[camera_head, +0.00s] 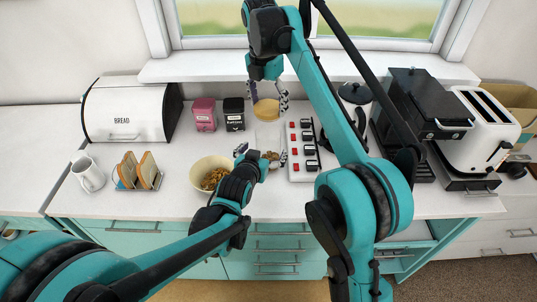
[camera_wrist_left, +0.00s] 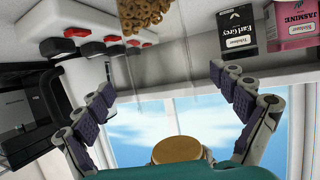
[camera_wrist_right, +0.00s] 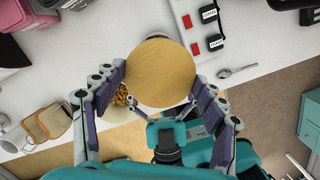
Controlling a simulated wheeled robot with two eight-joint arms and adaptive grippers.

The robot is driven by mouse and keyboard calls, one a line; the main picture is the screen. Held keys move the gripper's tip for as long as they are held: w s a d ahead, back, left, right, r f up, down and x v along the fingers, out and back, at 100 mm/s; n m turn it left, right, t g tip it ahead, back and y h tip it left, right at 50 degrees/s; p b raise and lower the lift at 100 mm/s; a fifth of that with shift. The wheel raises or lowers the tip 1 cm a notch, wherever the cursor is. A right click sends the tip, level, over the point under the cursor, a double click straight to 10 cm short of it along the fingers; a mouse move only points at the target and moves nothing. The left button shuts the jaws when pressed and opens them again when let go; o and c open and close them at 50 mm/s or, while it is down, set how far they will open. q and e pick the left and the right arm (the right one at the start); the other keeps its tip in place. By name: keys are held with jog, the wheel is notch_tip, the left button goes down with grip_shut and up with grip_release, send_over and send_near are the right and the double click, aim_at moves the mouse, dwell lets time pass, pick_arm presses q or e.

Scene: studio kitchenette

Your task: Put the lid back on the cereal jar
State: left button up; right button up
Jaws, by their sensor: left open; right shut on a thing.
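The round wooden lid (camera_head: 266,110) is held by my right gripper (camera_head: 268,97) above the counter, behind and above my left gripper. In the right wrist view the lid (camera_wrist_right: 160,72) sits flat between the two fingers (camera_wrist_right: 158,88). The clear cereal jar (camera_head: 268,136) stands below the lid with cereal rings inside; its walls are hard to see. My left gripper (camera_head: 262,155) is open at the jar, one finger to each side. The left wrist view shows rings in the jar (camera_wrist_left: 145,17) and the open fingers (camera_wrist_left: 178,108); I cannot tell whether they touch the jar.
A cereal bowl (camera_head: 211,163) stands left of the jar, and a white power strip (camera_head: 301,150) with red switches close on its right. Two tea tins, pink (camera_head: 204,114) and black (camera_head: 234,114), stand behind. A toast rack (camera_head: 138,172) and bread box (camera_head: 130,112) are farther left.

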aim_at(268, 125)
pick_arm(q)
jog(key=x, duration=0.5)
jog(key=shift+s, duration=0.1)
jog(key=c, duration=1.8)
pick_arm(e)
jog(key=shift+f, duration=2.45)
jog(key=shift+f, duration=0.1)
jog(key=shift+f, duration=0.8)
jog(key=shift+f, duration=0.65)
